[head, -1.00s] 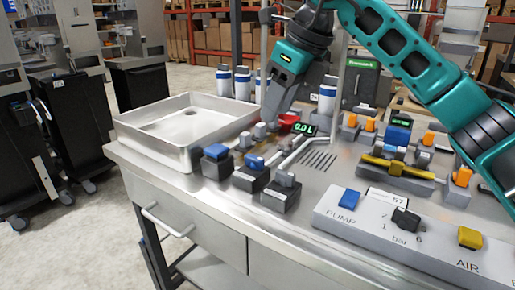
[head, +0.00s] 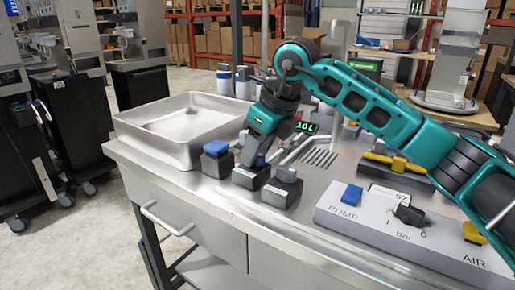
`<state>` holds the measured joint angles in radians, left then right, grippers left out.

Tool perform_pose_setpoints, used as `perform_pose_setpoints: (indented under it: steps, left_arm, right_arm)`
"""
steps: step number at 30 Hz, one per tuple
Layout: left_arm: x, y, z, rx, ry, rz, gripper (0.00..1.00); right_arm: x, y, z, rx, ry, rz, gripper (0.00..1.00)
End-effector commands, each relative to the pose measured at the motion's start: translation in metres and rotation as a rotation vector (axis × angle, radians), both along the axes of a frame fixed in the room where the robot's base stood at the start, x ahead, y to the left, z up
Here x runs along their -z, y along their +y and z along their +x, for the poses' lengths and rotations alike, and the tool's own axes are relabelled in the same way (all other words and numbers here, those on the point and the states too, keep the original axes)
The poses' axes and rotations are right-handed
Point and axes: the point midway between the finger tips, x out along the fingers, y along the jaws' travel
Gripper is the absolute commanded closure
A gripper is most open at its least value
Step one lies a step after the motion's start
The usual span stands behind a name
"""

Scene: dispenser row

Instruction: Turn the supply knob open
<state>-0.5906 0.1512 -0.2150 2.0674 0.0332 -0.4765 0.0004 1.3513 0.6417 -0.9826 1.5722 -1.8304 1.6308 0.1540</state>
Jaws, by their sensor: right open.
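Three knobs on dark square bases stand at the table's front left: a blue knob (head: 215,148), a middle knob (head: 240,177) and a grey knob (head: 286,174). I see no label naming one as the supply knob. My right gripper (head: 250,160) reaches down from the teal arm, with its open jaws at the top of the middle knob and hiding most of it. I cannot tell whether the fingers touch it. A small green-digit display (head: 306,127) is lit just behind the gripper. My left gripper is not in view.
A shallow steel sink tray (head: 150,130) lies left of the knobs. A grey control panel (head: 345,222) marked PUMP, bar and AIR is at the front right. A slotted drain (head: 320,158) lies behind the knobs. My right arm covers much of the back right.

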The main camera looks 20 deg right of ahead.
Motion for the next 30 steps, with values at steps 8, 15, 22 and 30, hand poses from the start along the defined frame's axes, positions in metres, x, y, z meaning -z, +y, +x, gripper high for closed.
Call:
perform_pose_setpoints:
  steps: [8, 15, 22, 30]
  left_arm:
    - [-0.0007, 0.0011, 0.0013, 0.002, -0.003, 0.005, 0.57]
    - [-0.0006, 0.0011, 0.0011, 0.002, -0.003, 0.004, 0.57]
    - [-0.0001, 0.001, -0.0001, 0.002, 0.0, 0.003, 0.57]
    - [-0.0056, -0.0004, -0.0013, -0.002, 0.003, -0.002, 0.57]
  right_arm:
    - [-0.0001, -0.0001, -0.0001, 0.0, 0.0, 0.0, 0.8]
    - [-0.0003, -0.0001, -0.0003, 0.0, 0.0, 0.0, 1.0]
    - [-0.0005, -0.0002, -0.0003, -0.002, 0.001, 0.0, 1.0]
    - [-0.0016, -0.0007, -0.0001, -0.068, 0.002, 0.0, 1.0]
